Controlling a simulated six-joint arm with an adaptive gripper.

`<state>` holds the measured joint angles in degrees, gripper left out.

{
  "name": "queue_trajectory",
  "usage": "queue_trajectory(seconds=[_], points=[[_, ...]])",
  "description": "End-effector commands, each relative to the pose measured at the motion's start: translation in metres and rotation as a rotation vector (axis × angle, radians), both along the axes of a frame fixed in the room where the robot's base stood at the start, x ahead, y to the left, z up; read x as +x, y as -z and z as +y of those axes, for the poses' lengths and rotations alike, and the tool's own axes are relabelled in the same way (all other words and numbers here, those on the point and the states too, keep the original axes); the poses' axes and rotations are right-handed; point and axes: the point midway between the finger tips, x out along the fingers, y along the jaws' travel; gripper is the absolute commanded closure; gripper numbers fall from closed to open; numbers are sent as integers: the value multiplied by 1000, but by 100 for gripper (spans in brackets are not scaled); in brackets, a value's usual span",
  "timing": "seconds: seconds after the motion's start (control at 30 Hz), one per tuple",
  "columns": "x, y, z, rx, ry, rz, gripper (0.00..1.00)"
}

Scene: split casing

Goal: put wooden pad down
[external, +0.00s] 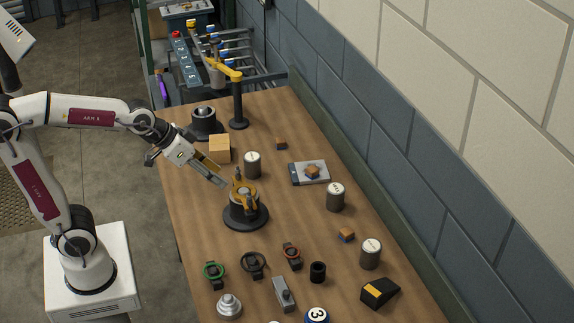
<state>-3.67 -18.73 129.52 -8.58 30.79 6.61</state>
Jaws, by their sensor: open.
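My gripper (223,182) is open, low over the left part of the wooden table, with its fingers pointing down and right. A pale wooden block (219,147) sits on the table just behind it, apart from the fingers as far as I can tell. I cannot tell for sure whether this block is the wooden pad. A round black stand with yellow parts (245,207) stands just right of and in front of the fingertips. Whether the fingers touch it is unclear. No held object shows between the fingers.
Grey cylinders (335,196) stand around the table. Small wood-brown cubes (346,235) lie about, one on a flat grey-and-white item (296,173). A black post with a yellow arm (238,105) stands at the back. Several valves and fittings crowd the front. The middle right is partly clear.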

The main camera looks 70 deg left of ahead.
Motion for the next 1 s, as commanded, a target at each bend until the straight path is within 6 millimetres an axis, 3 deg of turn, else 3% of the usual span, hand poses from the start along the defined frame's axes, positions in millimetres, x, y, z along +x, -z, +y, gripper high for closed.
queue_trajectory(seconds=[0.4, 0.6, 0.8, 1.0], points=[[-112, 15, -9, 34, 32, 108, 59], [-156, 28, -8, 52, 34, 154, 59], [-179, 36, -6, 64, 34, 182, 59], [-182, 38, -6, 65, 33, 187, 59]])
